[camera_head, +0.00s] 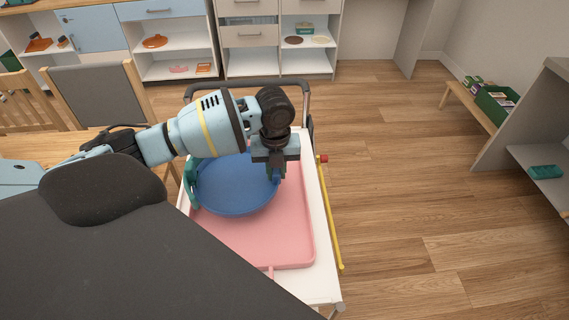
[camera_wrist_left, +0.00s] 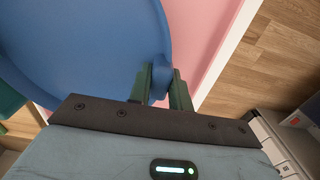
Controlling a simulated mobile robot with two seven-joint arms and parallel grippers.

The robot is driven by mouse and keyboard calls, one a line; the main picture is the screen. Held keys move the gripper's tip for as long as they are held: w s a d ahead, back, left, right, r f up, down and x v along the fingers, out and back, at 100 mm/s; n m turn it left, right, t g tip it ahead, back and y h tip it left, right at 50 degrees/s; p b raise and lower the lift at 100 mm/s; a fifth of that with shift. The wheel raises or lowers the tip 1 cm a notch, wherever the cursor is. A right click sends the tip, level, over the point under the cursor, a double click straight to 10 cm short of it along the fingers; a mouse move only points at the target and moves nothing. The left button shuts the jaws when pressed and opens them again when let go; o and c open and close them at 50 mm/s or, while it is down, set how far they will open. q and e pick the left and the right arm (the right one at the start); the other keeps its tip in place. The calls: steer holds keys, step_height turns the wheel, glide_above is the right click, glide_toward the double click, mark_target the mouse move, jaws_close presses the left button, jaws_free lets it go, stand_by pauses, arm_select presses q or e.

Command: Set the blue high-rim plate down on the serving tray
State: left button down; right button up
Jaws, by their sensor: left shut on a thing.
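The blue high-rim plate (camera_head: 237,190) is over the far part of the pink serving tray (camera_head: 285,245), which lies on a white cart top. My left gripper (camera_head: 275,176) reaches down at the plate's right side in the head view. In the left wrist view its fingers (camera_wrist_left: 166,90) are shut on the rim of the plate (camera_wrist_left: 90,45), with the pink tray (camera_wrist_left: 205,30) beyond. The plate looks about level. I cannot tell whether its underside touches the tray. My right gripper is not in view.
A teal object (camera_head: 191,182) stands at the plate's left edge. The white cart (camera_head: 322,285) has a dark handle (camera_head: 307,95) at its far end and a yellow stick (camera_head: 331,220) along its right side. The near part of the tray is bare.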

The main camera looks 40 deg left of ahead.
arm_select(q)
steer(key=shift+w+a+f+b, duration=0.1)
steer(key=shift+w+a, duration=0.1)
steer(key=shift+w, duration=0.65)
steer(key=shift+w+a+f+b, duration=0.1)
steer(key=shift+w+a, duration=0.05)
steer(key=shift+w, duration=0.75)
steer(key=shift+w+a+b, duration=0.1)
steer(key=shift+w+a, duration=0.1)
steer(key=shift+w, duration=0.65)
steer(key=shift+w+f, duration=0.15)
steer(key=shift+f, duration=1.75)
steer(key=c, duration=1.3)
jaws_free()
step_height(320, 180, up, 12)
steer(key=shift+r+p, duration=0.1)
steer(key=shift+p, duration=0.35)
